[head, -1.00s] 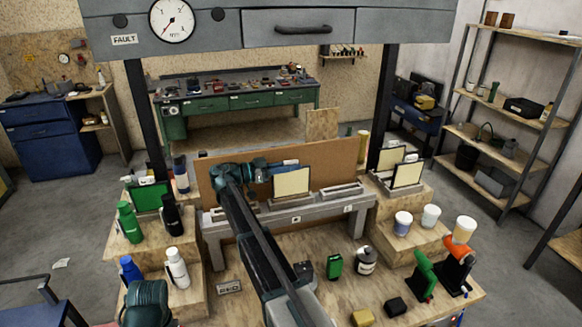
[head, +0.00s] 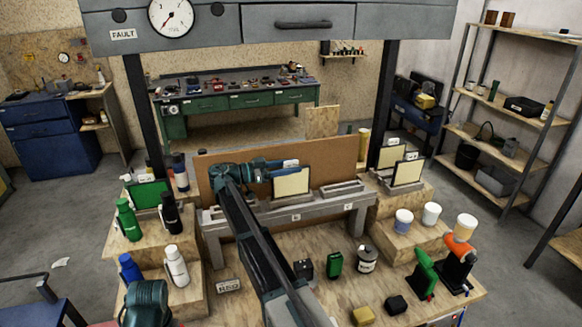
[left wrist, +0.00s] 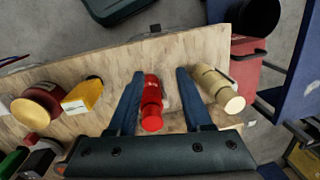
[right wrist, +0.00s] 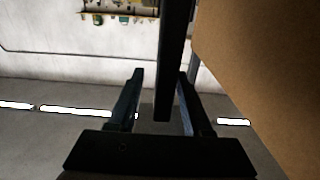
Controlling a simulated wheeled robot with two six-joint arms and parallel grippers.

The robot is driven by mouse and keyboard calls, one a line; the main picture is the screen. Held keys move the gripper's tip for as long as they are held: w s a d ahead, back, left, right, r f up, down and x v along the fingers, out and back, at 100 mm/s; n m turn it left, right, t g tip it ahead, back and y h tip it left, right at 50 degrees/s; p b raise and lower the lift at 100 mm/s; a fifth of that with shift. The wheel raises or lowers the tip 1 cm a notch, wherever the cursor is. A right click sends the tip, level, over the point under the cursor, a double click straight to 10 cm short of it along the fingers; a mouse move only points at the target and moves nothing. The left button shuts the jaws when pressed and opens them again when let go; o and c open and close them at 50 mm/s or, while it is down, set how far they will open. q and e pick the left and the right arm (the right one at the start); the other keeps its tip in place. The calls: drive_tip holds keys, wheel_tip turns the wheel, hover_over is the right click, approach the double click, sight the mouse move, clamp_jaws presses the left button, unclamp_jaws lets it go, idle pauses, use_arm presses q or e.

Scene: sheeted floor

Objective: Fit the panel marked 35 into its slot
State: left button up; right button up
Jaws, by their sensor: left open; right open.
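A cream panel with a dark frame (head: 291,183) stands upright at the grey slotted rack (head: 322,212), its lower edge at a slot. A small tag on its top is too small to read. My right gripper (head: 287,168) is open at the panel's upper left. In the right wrist view a dark upright strip, apparently the panel edge-on (right wrist: 170,70), runs between the open right fingers (right wrist: 158,75). My left gripper (left wrist: 160,72) is open, with a red bottle (left wrist: 151,105) showing between its fingers. I cannot tell how deep the panel sits.
A brown board (head: 330,160) stands behind the rack. Two more cream panels (head: 407,172) stand on the right block, and a green panel (head: 150,194) on the left. Bottles (head: 176,266), cups (head: 403,222) and small items (head: 366,259) stand around the rack.

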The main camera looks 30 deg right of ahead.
drive_tip(key=v, duration=1.3)
drive_tip(key=shift+w+a, duration=0.15)
drive_tip(key=shift+a, duration=0.1)
